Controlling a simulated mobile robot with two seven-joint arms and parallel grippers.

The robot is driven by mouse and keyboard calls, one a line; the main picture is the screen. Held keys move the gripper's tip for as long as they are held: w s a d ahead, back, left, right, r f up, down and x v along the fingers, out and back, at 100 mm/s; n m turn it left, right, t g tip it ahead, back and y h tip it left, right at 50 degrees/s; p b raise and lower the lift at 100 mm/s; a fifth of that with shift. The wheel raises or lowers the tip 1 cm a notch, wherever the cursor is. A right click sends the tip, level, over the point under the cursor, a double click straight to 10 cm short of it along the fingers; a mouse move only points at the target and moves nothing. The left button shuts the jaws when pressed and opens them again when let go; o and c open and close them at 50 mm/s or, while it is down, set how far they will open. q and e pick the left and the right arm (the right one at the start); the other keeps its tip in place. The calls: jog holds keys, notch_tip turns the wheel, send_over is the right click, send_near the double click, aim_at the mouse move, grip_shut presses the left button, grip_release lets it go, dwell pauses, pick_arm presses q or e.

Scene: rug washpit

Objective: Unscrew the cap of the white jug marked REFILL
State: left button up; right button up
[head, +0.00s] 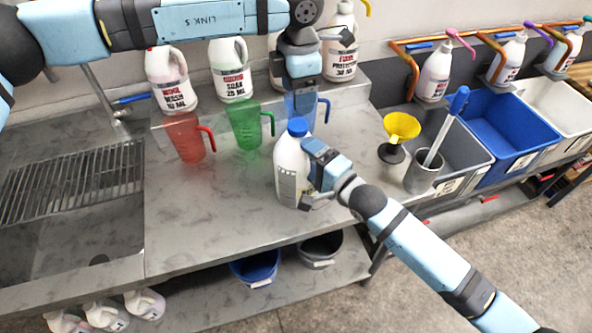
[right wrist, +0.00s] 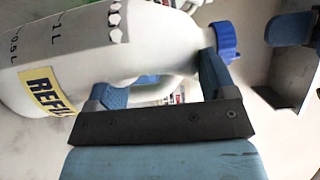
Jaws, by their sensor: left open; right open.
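The white jug (head: 289,172) with a blue cap (head: 297,127) stands upright near the front of the grey counter. In the right wrist view the jug (right wrist: 150,40) lies sideways across the picture, with part of its yellow and blue REFILL label (right wrist: 47,92) showing; its cap (right wrist: 225,40) is on the neck. My right gripper (head: 308,172) is open at the jug's handle side, its fingers (right wrist: 163,90) to either side of the handle; contact is unclear. My left gripper (head: 301,102) is open, pointing down above and behind the cap, apart from it.
Red (head: 186,138) and green (head: 246,126) measuring jugs stand behind left; a blue one (head: 323,110) is partly hidden by my left gripper. Labelled white bottles (head: 231,72) line the back ledge. A yellow funnel (head: 401,127) and a grey beaker (head: 421,175) stand right.

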aim_at(298, 125)
grip_shut()
pick_arm(q)
jog(key=m, duration=0.6)
jog(key=shift+s+d, duration=0.1)
jog(key=m, duration=1.2)
jog(key=shift+m, duration=0.4)
jog(key=m, duration=0.3)
jog(key=shift+m, duration=0.4)
jog(key=m, duration=0.4)
jog(key=shift+f, duration=4)
jog(key=shift+c, duration=0.2)
